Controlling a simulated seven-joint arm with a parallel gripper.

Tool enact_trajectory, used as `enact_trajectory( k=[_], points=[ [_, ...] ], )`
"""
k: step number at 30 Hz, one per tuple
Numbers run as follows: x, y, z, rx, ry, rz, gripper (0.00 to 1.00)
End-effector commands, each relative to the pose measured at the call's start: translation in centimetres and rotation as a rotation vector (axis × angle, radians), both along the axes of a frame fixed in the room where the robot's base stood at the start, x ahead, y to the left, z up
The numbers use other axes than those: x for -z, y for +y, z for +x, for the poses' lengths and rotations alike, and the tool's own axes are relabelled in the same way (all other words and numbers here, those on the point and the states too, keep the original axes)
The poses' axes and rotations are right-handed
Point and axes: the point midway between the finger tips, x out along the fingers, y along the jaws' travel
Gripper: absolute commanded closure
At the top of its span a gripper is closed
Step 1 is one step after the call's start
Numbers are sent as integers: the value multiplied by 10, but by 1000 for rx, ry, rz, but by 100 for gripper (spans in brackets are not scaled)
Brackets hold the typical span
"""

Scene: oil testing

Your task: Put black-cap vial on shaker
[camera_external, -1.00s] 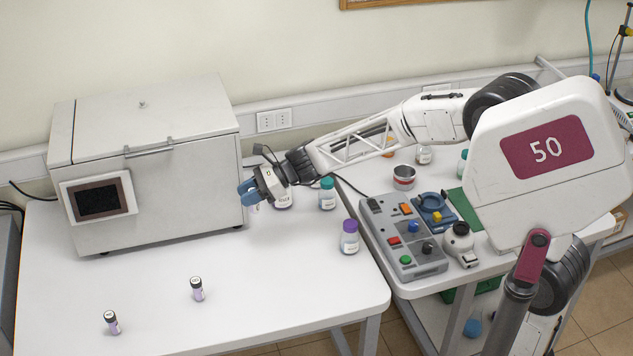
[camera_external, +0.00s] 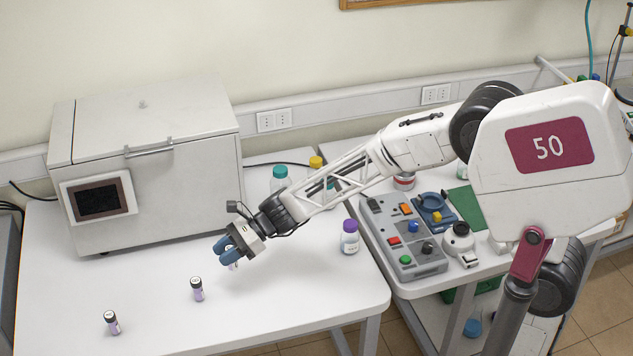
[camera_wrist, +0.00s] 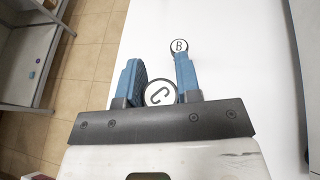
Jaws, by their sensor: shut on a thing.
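My gripper (camera_external: 225,250) is above the white table, shut on a vial (camera_external: 233,266) whose lower end shows faintly under the blue fingers. In the wrist view its round cap, white on top with a dark rim and lettered C (camera_wrist: 160,92), lies between the fingers. A dark-capped vial (camera_external: 197,289) stands upright to the lower left of my gripper, and another (camera_external: 112,323) stands farther left. A cap lettered B (camera_wrist: 179,46) shows beyond the right finger in the wrist view. I cannot tell for certain which device is the shaker.
A large grey box machine (camera_external: 170,190) with a screen stands at the back left. A purple-capped bottle (camera_external: 349,238) is right of my gripper; a teal-capped bottle (camera_external: 279,181) is behind. A control panel (camera_external: 403,235) and a small blue device (camera_external: 434,211) are on the right table. The front table is mostly clear.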

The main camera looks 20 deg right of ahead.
Motion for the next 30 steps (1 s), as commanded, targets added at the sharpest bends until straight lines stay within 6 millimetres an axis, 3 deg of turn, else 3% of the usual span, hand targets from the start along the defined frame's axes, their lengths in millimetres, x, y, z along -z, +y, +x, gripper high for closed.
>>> enact_trajectory(
  k=[4,9,22,30],
  points=[
    [26,0,0,0,2,-1,91],
    [38,0,0,1,0,1,91],
    [39,1,2,1,0,0,91],
    [42,17,15,0,0,0,91]
  ],
)
